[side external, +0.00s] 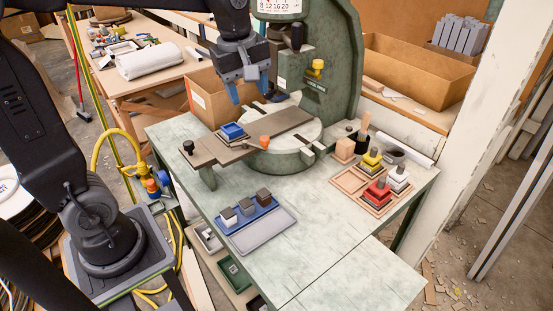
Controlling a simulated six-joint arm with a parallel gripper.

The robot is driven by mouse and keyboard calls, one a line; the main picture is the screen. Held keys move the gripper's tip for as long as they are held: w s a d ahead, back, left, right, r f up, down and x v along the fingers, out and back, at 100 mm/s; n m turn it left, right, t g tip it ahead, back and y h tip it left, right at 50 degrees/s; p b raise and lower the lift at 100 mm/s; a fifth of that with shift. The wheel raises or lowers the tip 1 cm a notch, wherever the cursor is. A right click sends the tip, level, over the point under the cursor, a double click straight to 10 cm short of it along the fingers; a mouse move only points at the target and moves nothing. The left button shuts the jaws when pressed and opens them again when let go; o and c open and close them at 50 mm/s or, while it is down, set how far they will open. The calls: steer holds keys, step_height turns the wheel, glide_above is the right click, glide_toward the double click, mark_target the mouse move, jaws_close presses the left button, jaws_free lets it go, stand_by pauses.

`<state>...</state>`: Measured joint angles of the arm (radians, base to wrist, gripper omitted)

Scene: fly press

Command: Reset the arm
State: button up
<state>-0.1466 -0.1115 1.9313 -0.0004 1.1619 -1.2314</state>
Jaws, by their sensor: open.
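My gripper (249,84) has blue fingers and is open. It hangs above the round bed of the green fly press (340,60), in front of the press column. Nothing shows between the fingers. A blue block (232,131) sits in a small holder on the dark slide plate (265,138), below and left of my gripper and apart from it. An orange knob (265,141) is at the plate's front edge.
A wooden tray (335,181) at the right holds yellow, red and white pieces. A brush in a black cup (360,136) stands behind it. The table's front right (350,240) is clear.

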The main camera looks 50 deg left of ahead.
steer(key=s+d+f+m+t, duration=0.1)
steer(key=s+d+m+t, duration=0.1)
steer(key=s+m, duration=0.5)
steer(key=s+d+f+m+t, duration=0.1)
steer(key=s+d+m, duration=0.2)
steer(key=s+m, duration=0.3)
steer(key=m, duration=0.2)
steer(key=shift+s+f+m+t, duration=0.35)
steer(key=shift+f+m+t, duration=0.05)
